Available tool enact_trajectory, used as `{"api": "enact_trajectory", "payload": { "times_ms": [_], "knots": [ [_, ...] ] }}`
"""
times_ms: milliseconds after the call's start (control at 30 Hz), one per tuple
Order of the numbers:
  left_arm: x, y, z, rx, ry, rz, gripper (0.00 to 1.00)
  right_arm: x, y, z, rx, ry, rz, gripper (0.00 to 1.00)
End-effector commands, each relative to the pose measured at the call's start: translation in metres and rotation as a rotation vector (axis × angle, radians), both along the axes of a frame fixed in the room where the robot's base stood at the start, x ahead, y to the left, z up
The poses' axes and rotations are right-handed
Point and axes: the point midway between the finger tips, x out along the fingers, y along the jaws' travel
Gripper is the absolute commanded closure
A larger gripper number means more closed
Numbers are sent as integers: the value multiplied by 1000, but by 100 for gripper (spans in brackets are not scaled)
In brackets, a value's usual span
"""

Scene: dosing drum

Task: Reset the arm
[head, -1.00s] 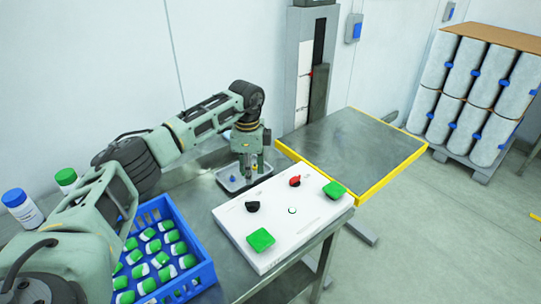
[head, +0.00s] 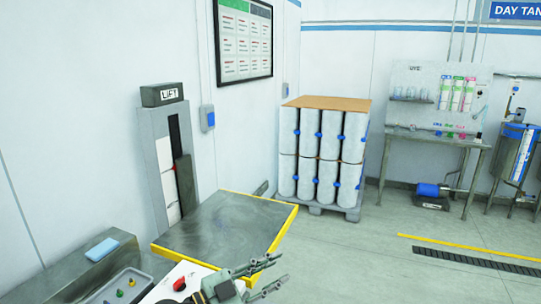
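My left gripper (head: 274,274) is at the bottom of the head view, in front of the lift platform's near yellow edge and over the right part of the white control panel (head: 160,290). Its two dark fingers point right and stand apart with nothing between them. The rest of the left arm is cut off by the lower edge. A red knob (head: 180,284) shows on the panel, left of the gripper. My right gripper is not in view.
The lift platform (head: 225,228) with yellow edges stands beyond the gripper. A grey tray (head: 118,289) with small coloured pieces and a blue block (head: 101,249) are on the bench at left. Wrapped drums (head: 320,150) stand on a pallet behind. The floor at right is open.

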Motion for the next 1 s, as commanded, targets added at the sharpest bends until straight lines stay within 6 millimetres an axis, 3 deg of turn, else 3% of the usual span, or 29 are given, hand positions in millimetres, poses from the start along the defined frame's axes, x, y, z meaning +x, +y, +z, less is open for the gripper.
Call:
{"api": "enact_trajectory", "payload": {
  "times_ms": [100, 200, 333, 433, 567, 700, 800, 1000],
  "knots": [
    [0, 21, 23, -189, -13, 214, 70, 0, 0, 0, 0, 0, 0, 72],
    [2, 57, 23, -285, 27, 425, 70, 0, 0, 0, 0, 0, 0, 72],
    [-8, 111, -6, -331, 157, 704, 70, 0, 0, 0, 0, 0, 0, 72],
    [-29, 152, -46, -304, 311, 896, 70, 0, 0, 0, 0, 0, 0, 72],
    [-80, 192, -109, -197, 564, 1086, 70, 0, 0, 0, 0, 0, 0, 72],
    [-153, 212, -167, -34, 841, 1175, 70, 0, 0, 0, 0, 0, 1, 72],
    [-198, 216, -191, 67, 990, 1180, 70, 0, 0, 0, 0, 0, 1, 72],
    [-273, 214, -216, 229, 1215, 1132, 70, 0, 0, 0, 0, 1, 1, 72]
  ]
}}
